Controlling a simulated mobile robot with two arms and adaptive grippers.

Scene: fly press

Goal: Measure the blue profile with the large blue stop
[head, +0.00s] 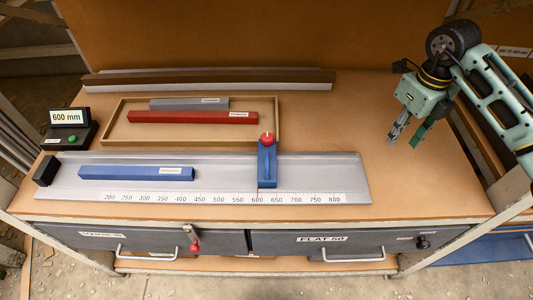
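The blue profile (136,174) lies flat on the left part of the grey measuring plate (300,178), behind the printed scale. A gap separates its left end from the black end block (46,171). The large blue stop (267,170), with a red knob (267,138) on top, stands across the plate at about the 600 mark, well to the right of the profile. My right gripper (409,136) hangs over the right side of the table, away from these things. Its fingers are apart with nothing between them. My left gripper is out of view.
A shallow tray (120,140) behind the plate holds a red profile (190,117) and a grey profile (188,104). A display (66,117) reading 600 mm stands at the left, with a green button. The tabletop on the right (350,125) is clear.

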